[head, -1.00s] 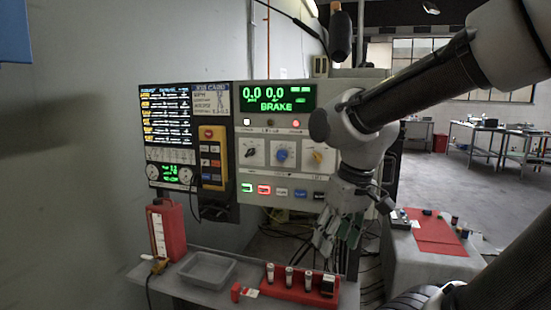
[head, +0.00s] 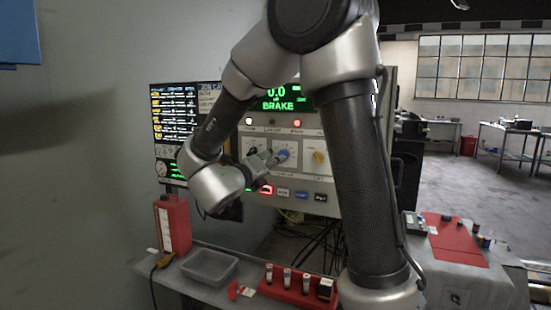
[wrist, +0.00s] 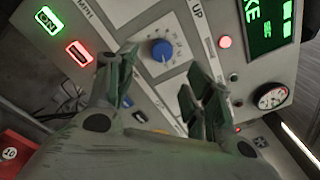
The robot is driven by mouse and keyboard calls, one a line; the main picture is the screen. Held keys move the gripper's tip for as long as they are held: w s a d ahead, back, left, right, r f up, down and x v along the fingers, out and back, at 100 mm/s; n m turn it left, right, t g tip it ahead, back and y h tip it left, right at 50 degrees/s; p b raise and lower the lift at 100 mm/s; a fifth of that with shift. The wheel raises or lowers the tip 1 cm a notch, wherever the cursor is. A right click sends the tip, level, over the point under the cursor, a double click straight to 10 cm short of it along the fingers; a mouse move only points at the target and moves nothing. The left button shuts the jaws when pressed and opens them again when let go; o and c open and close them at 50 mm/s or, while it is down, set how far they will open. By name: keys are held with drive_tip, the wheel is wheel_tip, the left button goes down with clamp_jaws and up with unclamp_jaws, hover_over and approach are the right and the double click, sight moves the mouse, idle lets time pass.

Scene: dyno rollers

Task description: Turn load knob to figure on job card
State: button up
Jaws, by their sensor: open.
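A blue knob (head: 283,155) sits on the grey control panel (head: 340,196), between a black knob (head: 251,153) and a yellow knob (head: 318,157). In the wrist view the blue knob (wrist: 162,50) has a white pointer and a printed scale; its figures are too small to read. I cannot tell from labels which knob is the load knob. My gripper (head: 263,161) is open in front of the panel. In the wrist view its fingers (wrist: 160,88) stand apart, with the blue knob beyond the gap, apparently untouched. The job card (head: 208,97) is partly hidden by my arm; its figure is unreadable.
A green display (head: 283,101) reading BRAKE is above the knobs. Lit buttons (head: 266,190) run below them. A grey tray (head: 209,267), a red bottle-like container (head: 173,226) and a red rack (head: 298,290) stand on the shelf below. A red mat (head: 452,240) lies at right.

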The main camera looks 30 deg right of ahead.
drive_tip(key=x, duration=0.7)
drive_tip(key=shift+w+d+m, duration=0.2)
drive_tip(key=shift+d+m, duration=0.1)
drive_tip(key=shift+d, duration=0.1)
drive_tip(key=c, duration=1)
